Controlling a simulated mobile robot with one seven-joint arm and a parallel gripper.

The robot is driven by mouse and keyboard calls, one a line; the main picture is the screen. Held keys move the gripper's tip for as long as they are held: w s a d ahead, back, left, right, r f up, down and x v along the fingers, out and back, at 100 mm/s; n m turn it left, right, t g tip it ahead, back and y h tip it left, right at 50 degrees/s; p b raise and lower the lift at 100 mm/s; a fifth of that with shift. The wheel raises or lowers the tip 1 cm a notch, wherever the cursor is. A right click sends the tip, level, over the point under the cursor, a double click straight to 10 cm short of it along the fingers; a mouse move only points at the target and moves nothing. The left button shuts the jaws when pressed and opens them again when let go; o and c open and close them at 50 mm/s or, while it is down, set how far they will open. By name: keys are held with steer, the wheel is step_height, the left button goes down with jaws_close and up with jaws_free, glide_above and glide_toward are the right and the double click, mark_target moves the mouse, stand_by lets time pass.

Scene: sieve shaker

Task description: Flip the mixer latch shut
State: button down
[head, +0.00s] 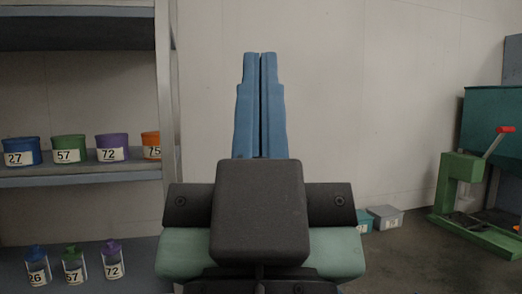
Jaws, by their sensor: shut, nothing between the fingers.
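My gripper (260,58) is in the middle of the head view, with its two blue fingers pointing up and pressed together. It holds nothing and is far from the machine at the right. A green machine (457,188) stands on the floor at the right edge and may be the mixer. A grey lever (494,143) with a red tip slants up and to the right from it. I cannot tell whether this lever is the latch. The right end of the machine's base is cut off by the picture edge.
A metal shelf (90,177) at the left holds blue, green, purple and orange numbered tubs. Several small numbered jars stand below it. A grey lidded box (385,217) lies on the floor by the wall. A teal cabinet (488,125) stands behind the machine.

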step_height(320, 180, up, 18)
steer(key=p, duration=1.5)
